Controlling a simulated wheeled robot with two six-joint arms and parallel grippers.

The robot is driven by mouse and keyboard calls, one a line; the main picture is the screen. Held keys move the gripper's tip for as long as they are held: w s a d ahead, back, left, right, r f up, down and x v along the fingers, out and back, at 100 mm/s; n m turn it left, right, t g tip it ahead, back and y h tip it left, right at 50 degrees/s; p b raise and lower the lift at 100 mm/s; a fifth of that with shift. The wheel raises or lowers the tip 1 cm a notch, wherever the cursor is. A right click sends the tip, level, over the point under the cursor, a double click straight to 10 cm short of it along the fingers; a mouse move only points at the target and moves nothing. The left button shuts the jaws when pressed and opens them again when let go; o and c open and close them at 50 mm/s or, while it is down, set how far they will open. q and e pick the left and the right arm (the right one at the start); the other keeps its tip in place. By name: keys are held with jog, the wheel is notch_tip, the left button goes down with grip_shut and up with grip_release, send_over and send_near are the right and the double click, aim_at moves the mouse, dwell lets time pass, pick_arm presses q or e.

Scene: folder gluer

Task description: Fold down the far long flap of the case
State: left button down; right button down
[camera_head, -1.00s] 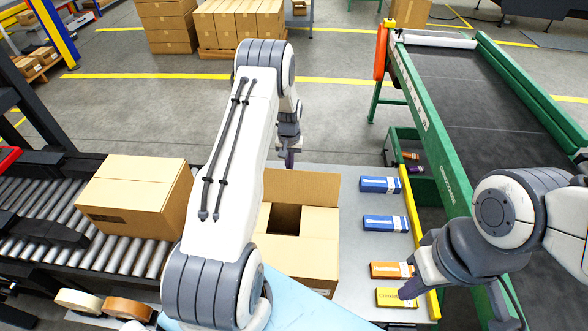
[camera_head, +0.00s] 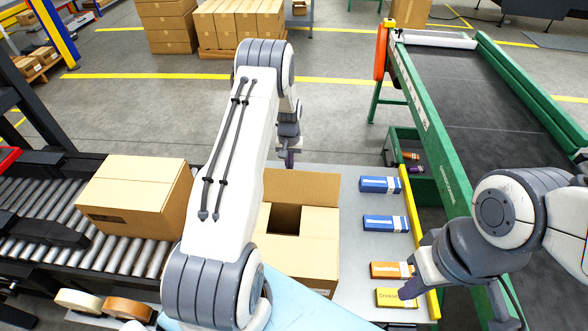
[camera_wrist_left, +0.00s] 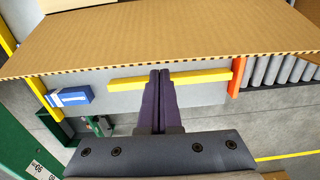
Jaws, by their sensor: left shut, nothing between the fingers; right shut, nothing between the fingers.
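The open case (camera_head: 308,262) stands on the grey table, partly hidden behind my left arm. Its far long flap (camera_head: 305,184) stands up at the back edge. Other flaps lie folded inward around a dark opening (camera_head: 285,218). My left gripper (camera_head: 289,162) is shut and empty, just beyond the far flap. In the left wrist view its fingertips (camera_wrist_left: 160,73) are close to the edge of a wide cardboard panel (camera_wrist_left: 150,38); I cannot tell whether they touch. My right gripper (camera_head: 404,294) is shut and empty beside the yellow carton (camera_head: 392,298).
Two blue cartons (camera_head: 380,185) (camera_head: 386,223) and an orange carton (camera_head: 390,269) lie right of the case. A yellow rail (camera_head: 412,205) edges the table before the green-framed conveyor (camera_head: 440,165). A closed box (camera_head: 135,190) sits on rollers at left; tape rolls (camera_head: 128,308) lie in front.

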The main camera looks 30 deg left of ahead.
pick_arm(q)
jog(key=s+d, duration=0.1)
jog(key=s, duration=0.1)
jog(key=s+d+p, duration=0.1)
jog(key=s, duration=0.1)
jog(key=s+p, duration=0.1)
jog(key=s, duration=0.1)
jog(key=shift+d+r, duration=0.1)
jog(key=shift+d, duration=0.3)
jog(key=shift+s+d, duration=0.2)
jog(key=shift+s, duration=0.2)
jog(key=s, duration=0.1)
jog(key=s+d, duration=0.1)
jog(key=shift+s+d+p, duration=0.1)
jog(key=shift+s+p, duration=0.2)
jog(key=shift+s, duration=0.1)
jog(key=shift+s+f, duration=0.1)
jog(key=shift+f, duration=0.1)
